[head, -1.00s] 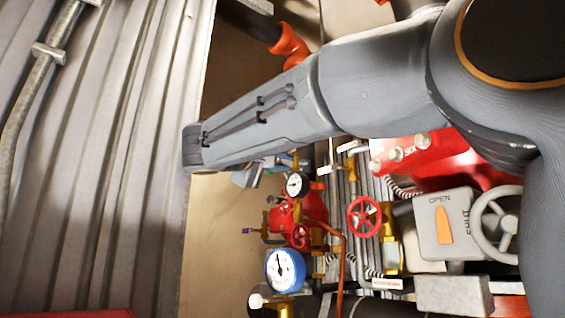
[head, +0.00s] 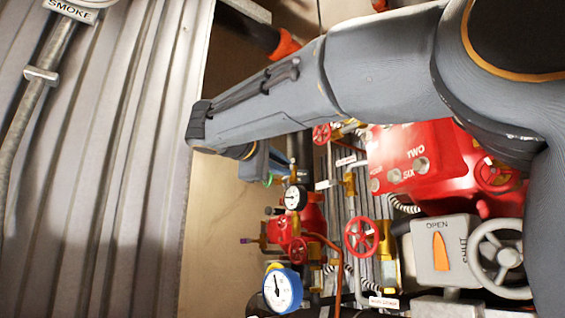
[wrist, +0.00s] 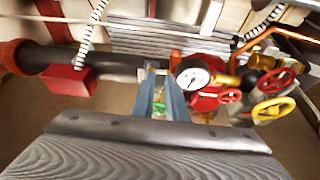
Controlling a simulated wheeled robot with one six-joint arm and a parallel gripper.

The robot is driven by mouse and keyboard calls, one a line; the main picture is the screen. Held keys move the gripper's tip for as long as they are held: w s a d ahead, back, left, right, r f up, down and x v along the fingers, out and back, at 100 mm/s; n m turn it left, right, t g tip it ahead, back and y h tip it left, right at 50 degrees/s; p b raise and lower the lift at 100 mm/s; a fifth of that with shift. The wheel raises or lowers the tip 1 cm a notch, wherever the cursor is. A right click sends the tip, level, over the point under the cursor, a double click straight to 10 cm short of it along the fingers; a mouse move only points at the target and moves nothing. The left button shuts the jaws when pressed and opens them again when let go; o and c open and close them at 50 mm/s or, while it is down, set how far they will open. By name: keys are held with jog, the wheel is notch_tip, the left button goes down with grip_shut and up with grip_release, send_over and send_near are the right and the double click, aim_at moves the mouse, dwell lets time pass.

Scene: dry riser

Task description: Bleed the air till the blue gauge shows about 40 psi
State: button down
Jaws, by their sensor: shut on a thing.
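The blue gauge (head: 283,290) has a white face and a blue rim, low in the head view. Its dark needle points nearly straight up, a little left; the numbers are too small to read. The wrist view does not show it clearly. My gripper (wrist: 158,82) has blue-grey fingers shut on a small green thing (wrist: 158,108), whose shape is mostly hidden between them. In the head view, my gripper (head: 262,168) is above and left of a black-rimmed white gauge (head: 295,198). That gauge (wrist: 193,77) is just right of the fingers in the wrist view.
Red handwheels (head: 362,237) and brass valves crowd the pipes. A yellow handwheel (wrist: 272,108) is at the right in the wrist view. A red panel (head: 420,160) and a grey OPEN box (head: 445,250) stand right. A corrugated wall (head: 100,170) fills the left.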

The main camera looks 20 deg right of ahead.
jog(key=shift+r, duration=0.1)
dwell(0.4)
jog(key=c, duration=1.8)
grip_release()
jog(key=shift+o, duration=0.2)
jog(key=b+v, duration=0.2)
jog(key=v, duration=0.5)
jog(key=shift+s+a+b, duration=0.3)
